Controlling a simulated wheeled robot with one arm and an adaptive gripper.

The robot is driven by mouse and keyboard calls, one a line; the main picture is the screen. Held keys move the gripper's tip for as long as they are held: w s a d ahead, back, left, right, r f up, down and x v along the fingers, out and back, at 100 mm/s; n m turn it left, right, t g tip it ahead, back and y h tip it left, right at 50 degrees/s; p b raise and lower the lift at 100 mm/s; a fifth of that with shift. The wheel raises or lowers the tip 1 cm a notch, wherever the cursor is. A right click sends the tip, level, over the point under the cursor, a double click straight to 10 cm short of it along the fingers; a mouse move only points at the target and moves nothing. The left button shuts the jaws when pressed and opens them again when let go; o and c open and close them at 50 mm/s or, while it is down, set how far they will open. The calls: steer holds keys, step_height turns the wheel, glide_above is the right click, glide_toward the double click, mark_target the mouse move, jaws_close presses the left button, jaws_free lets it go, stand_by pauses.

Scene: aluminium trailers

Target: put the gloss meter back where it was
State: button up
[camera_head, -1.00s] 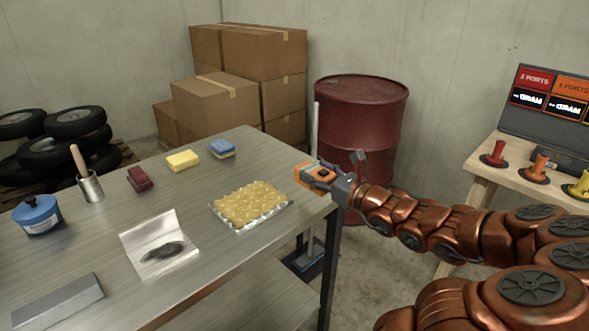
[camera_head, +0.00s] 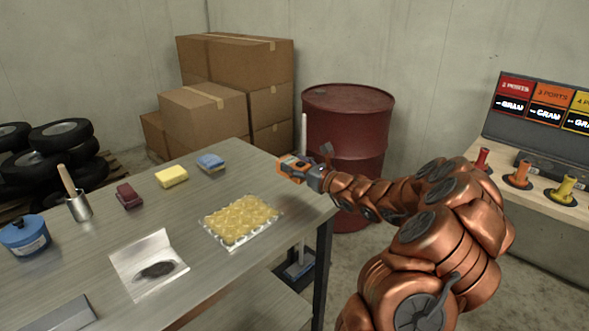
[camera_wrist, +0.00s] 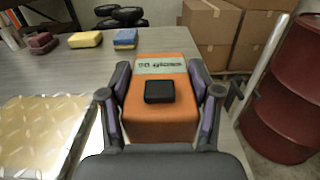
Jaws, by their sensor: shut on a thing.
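The gloss meter (camera_wrist: 161,118) is an orange box with a pale display strip and a black pad on top. My gripper (camera_wrist: 163,95) is shut on it, with one finger on each side in the wrist view. In the head view the gloss meter (camera_head: 287,164) and my gripper (camera_head: 300,170) are at the right edge of the metal table (camera_head: 215,255), near its far right corner. I cannot tell whether the gloss meter touches the tabletop.
A yellow textured plate (camera_head: 241,219) lies left of my gripper. A blue sponge (camera_head: 211,162), yellow sponge (camera_head: 172,177) and dark red block (camera_head: 129,195) line the back. A red drum (camera_head: 345,150) stands just beyond the table. Bare tabletop lies between plate and sponges.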

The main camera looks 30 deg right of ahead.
mark_target(294, 186)
steer(key=shift+w+d+f, duration=0.1)
steer(key=shift+w+d, duration=0.15)
steer(key=shift+w, duration=0.3)
steer(key=shift+w+d+f, duration=0.1)
steer(key=shift+w+d, duration=0.15)
steer(key=shift+w, duration=0.3)
step_height(294, 186, down, 3)
steer(key=shift+f+p, duration=0.15)
steer(key=shift+p, duration=0.35)
steer(key=shift+f+b, duration=0.35)
steer(key=shift+f, duration=0.25)
steer(key=o, duration=1.5)
steer(key=shift+s+f, duration=0.1)
steer(key=shift+f, duration=0.1)
